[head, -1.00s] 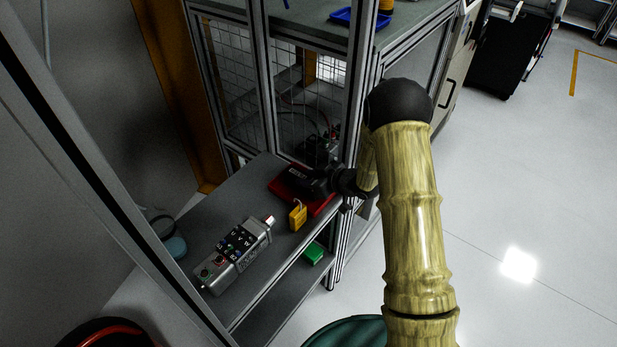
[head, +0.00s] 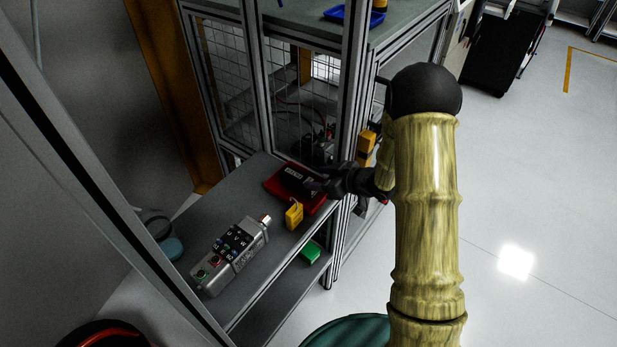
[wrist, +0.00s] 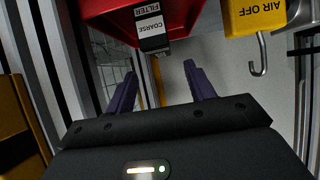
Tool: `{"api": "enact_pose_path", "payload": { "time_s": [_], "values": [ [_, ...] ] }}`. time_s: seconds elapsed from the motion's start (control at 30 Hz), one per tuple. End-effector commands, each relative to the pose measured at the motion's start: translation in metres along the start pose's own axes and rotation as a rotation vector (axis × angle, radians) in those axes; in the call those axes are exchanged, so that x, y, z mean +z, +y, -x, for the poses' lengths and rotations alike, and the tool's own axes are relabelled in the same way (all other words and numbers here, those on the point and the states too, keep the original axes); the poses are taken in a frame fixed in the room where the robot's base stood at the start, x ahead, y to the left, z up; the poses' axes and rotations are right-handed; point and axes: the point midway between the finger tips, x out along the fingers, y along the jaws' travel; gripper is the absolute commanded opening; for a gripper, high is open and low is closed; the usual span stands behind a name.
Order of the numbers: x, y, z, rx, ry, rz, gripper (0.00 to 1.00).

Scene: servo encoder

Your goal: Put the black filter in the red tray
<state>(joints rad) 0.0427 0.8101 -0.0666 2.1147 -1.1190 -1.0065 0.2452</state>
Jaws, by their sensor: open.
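The black filter (head: 299,180) lies in the red tray (head: 313,207) on the grey shelf. In the wrist view the filter (wrist: 152,32) shows a white "COARSE FILTER" label, and its end juts to the open edge of the red tray (wrist: 103,8). My gripper (head: 318,185) is to the right of the tray in the head view. In the wrist view my gripper (wrist: 158,82) has its two purple fingers spread with nothing between them. The filter is ahead of the fingertips, apart from them.
A yellow "AIR OFF" padlock (head: 294,215) stands beside the tray, close to my gripper's side. A grey control box (head: 231,256) with buttons lies on the shelf. A green block (head: 310,252) is on the lower shelf. Frame posts (head: 350,130) stand close behind my wrist.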

Motion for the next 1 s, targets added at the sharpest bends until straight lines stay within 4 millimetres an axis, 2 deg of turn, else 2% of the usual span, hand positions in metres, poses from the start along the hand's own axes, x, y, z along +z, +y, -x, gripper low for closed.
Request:
{"api": "enact_pose_path", "payload": {
  "time_s": [0.03,0.2,0.33,1.0],
  "values": [
    [0.000,0.001,0.011,0.003,0.001,0.000,0.54],
    [0.000,0.001,0.042,0.003,0.000,-0.001,0.54],
    [0.000,0.001,0.056,0.001,0.000,-0.001,0.54],
    [-0.001,0.001,0.060,0.005,-0.003,0.000,0.54]
  ]
}}
